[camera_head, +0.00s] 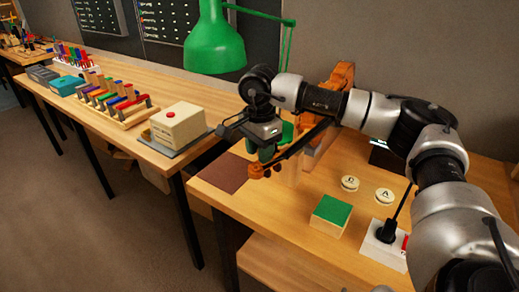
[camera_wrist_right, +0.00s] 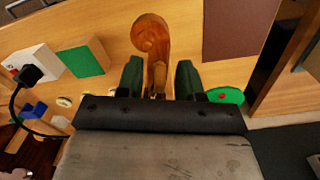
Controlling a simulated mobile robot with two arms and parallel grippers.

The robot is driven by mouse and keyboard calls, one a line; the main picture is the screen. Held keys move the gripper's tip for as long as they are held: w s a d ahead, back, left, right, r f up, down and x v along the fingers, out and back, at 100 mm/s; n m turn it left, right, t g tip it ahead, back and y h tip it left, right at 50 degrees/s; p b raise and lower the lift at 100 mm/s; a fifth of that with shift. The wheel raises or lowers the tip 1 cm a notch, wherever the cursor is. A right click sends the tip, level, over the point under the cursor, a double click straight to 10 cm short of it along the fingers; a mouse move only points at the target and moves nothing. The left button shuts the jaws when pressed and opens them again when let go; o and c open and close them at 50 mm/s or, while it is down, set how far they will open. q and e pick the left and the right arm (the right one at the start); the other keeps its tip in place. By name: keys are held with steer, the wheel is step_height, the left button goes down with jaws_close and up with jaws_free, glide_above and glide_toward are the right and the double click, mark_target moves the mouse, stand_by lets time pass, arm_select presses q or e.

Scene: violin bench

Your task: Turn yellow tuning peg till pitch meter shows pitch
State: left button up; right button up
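The orange-brown violin (camera_head: 341,76) stands on the bench, partly hidden behind my right arm. Its scroll (camera_wrist_right: 151,34) shows in the right wrist view, with the neck running down between my fingers. My right gripper (camera_wrist_right: 159,78) is open, with one dark green finger on each side of the neck; slim gaps seem to show. In the head view the right gripper (camera_head: 275,142) is at the pegbox end. I cannot make out a yellow peg; it may be hidden. My left gripper is not in view.
A green lamp (camera_head: 214,42) hangs above. A brown mat (camera_head: 220,172), green-topped block (camera_head: 331,213), two round lettered buttons (camera_head: 350,183) and a white box with a black plug (camera_head: 386,240) lie on the bench. A cream box with a red button (camera_head: 178,125) is left.

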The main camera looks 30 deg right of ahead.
step_height(320, 180, up, 11)
steer(key=shift+b, duration=0.45)
steer(key=shift+f, duration=0.15)
stand_by(1.0)
